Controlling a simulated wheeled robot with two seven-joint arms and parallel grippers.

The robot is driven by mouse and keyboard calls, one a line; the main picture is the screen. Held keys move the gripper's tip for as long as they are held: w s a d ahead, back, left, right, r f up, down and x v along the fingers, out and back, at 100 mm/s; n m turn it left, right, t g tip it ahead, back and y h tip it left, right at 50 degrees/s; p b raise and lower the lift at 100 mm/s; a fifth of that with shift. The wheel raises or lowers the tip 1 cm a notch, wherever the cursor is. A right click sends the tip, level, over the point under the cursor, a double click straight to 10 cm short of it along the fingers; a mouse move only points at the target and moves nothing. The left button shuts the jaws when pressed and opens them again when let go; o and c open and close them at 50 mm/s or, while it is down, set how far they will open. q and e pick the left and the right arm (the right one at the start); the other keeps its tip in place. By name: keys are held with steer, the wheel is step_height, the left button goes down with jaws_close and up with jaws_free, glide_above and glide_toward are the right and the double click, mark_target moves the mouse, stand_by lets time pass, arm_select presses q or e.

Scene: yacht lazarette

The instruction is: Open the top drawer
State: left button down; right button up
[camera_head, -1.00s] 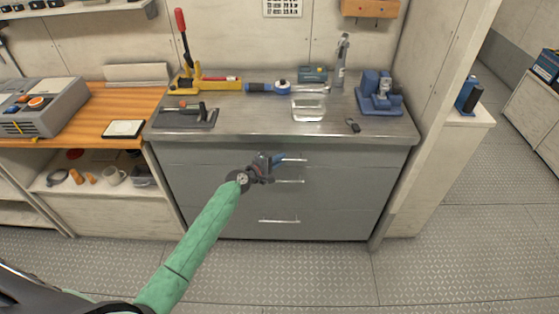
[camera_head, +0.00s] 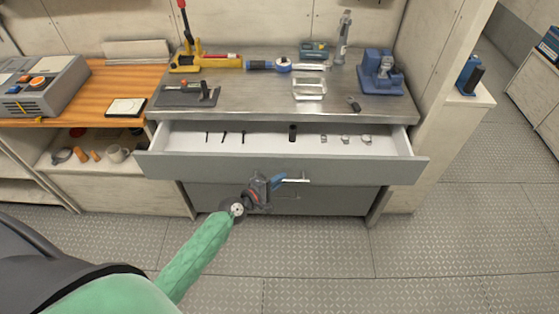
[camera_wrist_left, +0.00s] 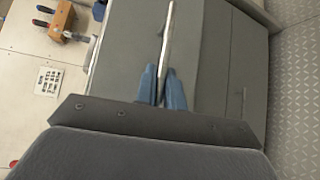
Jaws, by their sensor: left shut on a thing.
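The top drawer (camera_head: 220,169) of the grey cabinet stands pulled out, with its white inside showing. Several small dark and metal items lie in it. Its bar handle (camera_head: 294,180) is at the middle of the drawer front and also shows in the left wrist view (camera_wrist_left: 168,30). My left gripper (camera_head: 281,180) is shut on the left part of this handle. In the left wrist view its blue fingers (camera_wrist_left: 161,88) sit on either side of the bar. My right gripper is in neither view.
The metal worktop (camera_head: 250,98) carries a yellow tool (camera_head: 205,62), a blue device (camera_head: 380,75) and a metal tray (camera_head: 309,88). A wooden bench (camera_head: 90,100) adjoins on the left. The floor (camera_head: 330,245) before the cabinet is clear.

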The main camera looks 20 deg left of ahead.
arm_select(q)
steer(key=s+d, duration=0.3)
steer(key=s, duration=0.7)
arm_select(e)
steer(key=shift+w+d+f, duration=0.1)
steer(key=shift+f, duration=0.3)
arm_select(q)
steer(key=c, duration=1.5)
jaws_free()
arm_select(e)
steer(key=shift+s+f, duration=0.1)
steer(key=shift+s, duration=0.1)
arm_select(q)
steer(key=shift+a, duration=0.1)
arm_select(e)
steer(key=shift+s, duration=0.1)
